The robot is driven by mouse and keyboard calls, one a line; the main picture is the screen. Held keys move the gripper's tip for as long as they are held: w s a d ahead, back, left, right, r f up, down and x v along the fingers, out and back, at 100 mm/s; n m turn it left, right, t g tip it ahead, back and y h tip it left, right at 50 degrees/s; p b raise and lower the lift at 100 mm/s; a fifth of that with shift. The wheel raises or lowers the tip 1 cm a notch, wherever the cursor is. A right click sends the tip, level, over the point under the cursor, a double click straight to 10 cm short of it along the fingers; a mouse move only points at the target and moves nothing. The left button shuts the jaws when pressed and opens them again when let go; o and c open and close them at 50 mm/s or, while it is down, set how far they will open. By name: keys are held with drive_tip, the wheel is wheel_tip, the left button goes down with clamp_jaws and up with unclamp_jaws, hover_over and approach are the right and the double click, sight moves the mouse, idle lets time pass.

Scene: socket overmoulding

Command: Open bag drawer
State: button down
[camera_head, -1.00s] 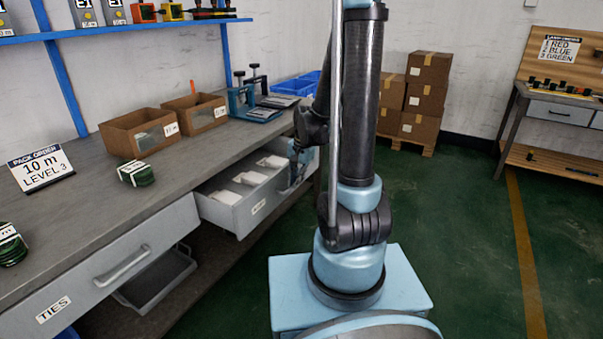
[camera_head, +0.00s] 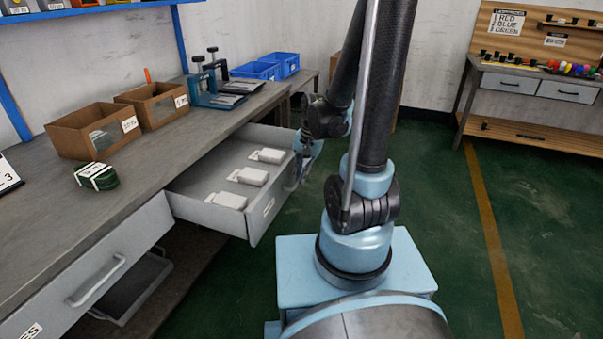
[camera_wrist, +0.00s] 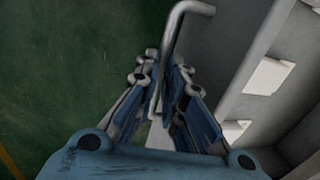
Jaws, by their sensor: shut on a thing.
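The bag drawer (camera_head: 236,217) is pulled out from under the workbench, with several white bags (camera_head: 247,176) lying in a row inside it. My gripper (camera_head: 301,168) is at the drawer's front face, partly hidden by my arm in the head view. In the wrist view my gripper (camera_wrist: 165,85) is shut on the grey bar handle (camera_wrist: 172,40) of the drawer. The drawer's front wall and inside (camera_wrist: 262,88) show at the right of the wrist view with white bags in it.
The workbench (camera_head: 135,150) carries two brown boxes (camera_head: 92,135), a green coil (camera_head: 96,177) and blue clamp presses (camera_head: 215,85). A second drawer (camera_head: 85,260) is closed at the lower left. Green floor is clear at the right.

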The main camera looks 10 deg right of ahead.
drive_tip(key=shift+s, duration=0.15)
drive_tip(key=c, duration=1.7)
unclamp_jaws()
drive_tip(key=shift+s+d+r, duration=0.1)
drive_tip(key=shift+d+r, duration=0.25)
drive_tip(key=shift+r, duration=1.6)
drive_tip(key=shift+s+d+r, duration=0.1)
drive_tip(key=shift+d+r, duration=0.2)
drive_tip(key=shift+r, duration=1.6)
drive_tip(key=shift+s+d+r, duration=0.1)
drive_tip(key=shift+d+r, duration=0.25)
drive_tip(key=shift+r, duration=1.6)
